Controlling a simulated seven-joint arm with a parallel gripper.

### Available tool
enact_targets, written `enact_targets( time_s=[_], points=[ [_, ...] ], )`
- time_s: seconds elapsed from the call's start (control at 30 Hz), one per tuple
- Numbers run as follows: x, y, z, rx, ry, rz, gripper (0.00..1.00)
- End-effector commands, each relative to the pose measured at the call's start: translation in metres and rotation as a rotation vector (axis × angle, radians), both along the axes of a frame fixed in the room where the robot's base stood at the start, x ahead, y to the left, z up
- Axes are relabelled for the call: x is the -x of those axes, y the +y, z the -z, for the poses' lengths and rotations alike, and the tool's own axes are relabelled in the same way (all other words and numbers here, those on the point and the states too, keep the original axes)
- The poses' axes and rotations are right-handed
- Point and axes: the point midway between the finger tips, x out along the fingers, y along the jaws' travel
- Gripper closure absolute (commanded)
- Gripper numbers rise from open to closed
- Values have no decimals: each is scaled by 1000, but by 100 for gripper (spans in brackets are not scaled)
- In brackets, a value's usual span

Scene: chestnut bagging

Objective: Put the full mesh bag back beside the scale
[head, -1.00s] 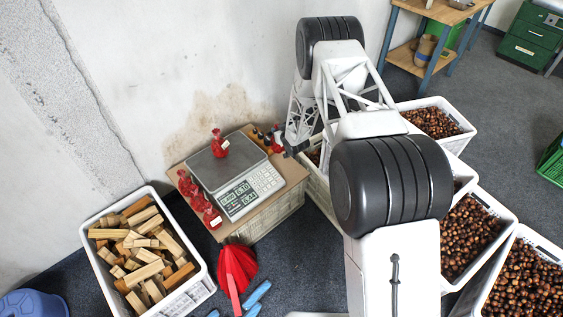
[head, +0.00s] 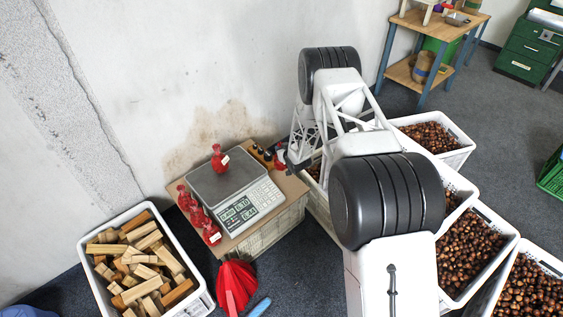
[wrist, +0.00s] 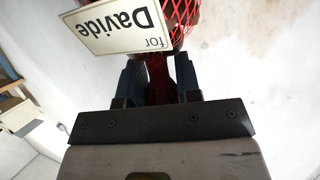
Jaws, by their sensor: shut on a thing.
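A red mesh bag (wrist: 178,14) with a tag reading "for Davide" (wrist: 125,27) is between my gripper's fingers (wrist: 158,78) in the wrist view. My gripper is shut on the bag's gathered red end. In the head view my gripper (head: 292,163) is at the right rear of the scale (head: 246,205), with a bit of the held bag (head: 279,158) showing beside it. My arm hides part of this area. Another red bag (head: 219,158) stands on the scale's plate. Several red bags (head: 198,215) stand in a row along the scale's left side.
The scale's stand (head: 285,211) has small dark bottles (head: 262,157) at its back. A crate of wood blocks (head: 201,302) is at left. Crates of chestnuts (head: 514,238) are at right. A red folded object (head: 236,285) lies on the floor in front.

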Motion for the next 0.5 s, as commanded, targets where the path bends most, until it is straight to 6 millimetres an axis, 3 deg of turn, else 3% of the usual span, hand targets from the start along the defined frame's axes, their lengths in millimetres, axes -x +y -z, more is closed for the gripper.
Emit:
enact_targets(
  time_s=[0.2, 0.5],
  points=[
    [-1, 0, 21, -1, -3, 0, 100],
    [-1, 0, 29, 0, -2, 0, 100]
  ],
)
